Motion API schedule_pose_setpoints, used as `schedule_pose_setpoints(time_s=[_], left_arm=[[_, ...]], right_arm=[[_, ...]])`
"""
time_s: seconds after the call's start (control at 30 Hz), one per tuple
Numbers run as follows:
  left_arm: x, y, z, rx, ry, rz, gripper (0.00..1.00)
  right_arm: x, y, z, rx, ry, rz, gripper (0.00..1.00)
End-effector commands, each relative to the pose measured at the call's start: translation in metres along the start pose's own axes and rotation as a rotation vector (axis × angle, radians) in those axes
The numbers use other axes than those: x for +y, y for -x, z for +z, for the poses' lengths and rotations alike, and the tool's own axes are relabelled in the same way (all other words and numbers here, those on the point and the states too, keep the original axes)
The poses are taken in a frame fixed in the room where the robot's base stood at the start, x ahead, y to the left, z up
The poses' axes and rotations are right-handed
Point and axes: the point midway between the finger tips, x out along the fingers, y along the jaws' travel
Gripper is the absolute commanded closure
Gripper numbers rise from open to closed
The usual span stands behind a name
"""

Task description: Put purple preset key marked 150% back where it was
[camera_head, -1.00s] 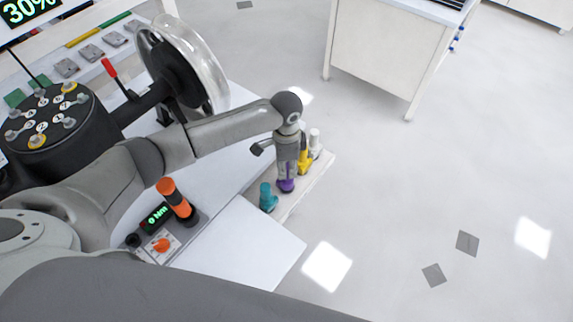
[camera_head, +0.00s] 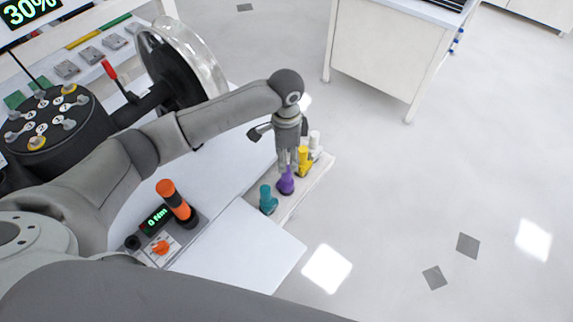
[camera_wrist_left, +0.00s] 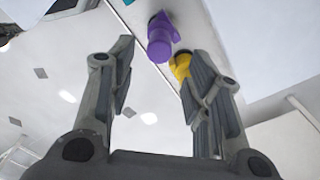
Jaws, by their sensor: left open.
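The purple key (camera_head: 286,183) stands upright on the pale rack strip at the table's right edge, between a teal key (camera_head: 267,199) and a yellow key (camera_head: 304,160). Any 150% marking is too small to read. My left gripper (camera_head: 288,166) is just above the purple key, open and apart from it. In the left wrist view the purple key (camera_wrist_left: 160,38) shows beyond the open fingers (camera_wrist_left: 165,70), with nothing between them. The yellow key (camera_wrist_left: 182,66) is close by the right-hand finger there. My right gripper is not in view.
An orange-handled tool (camera_head: 174,199) stands by a small display reading 0 Nm (camera_head: 157,218). A large clear-rimmed wheel (camera_head: 190,65) is behind my left arm. The floor at right is clear.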

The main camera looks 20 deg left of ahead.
Motion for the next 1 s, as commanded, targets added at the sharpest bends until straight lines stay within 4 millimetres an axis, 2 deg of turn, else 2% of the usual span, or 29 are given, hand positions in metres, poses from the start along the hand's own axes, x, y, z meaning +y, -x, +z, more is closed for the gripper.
schedule_pose_setpoints(time_s=[0.1, 0.33, 0.5, 1.0], left_arm=[[-0.001, 0.025, 0.000, 0.002, 0.000, -0.002, 0.54], [0.000, 0.055, 0.000, 0.000, 0.000, 0.000, 0.54], [0.000, 0.061, 0.000, -0.001, 0.001, 0.002, 0.54], [0.000, 0.060, 0.000, -0.001, 0.001, 0.002, 0.54]], right_arm=[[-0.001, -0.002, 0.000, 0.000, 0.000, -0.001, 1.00], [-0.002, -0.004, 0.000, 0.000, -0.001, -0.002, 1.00], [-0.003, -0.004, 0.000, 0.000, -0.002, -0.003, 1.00], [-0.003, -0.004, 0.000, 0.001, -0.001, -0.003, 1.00]])
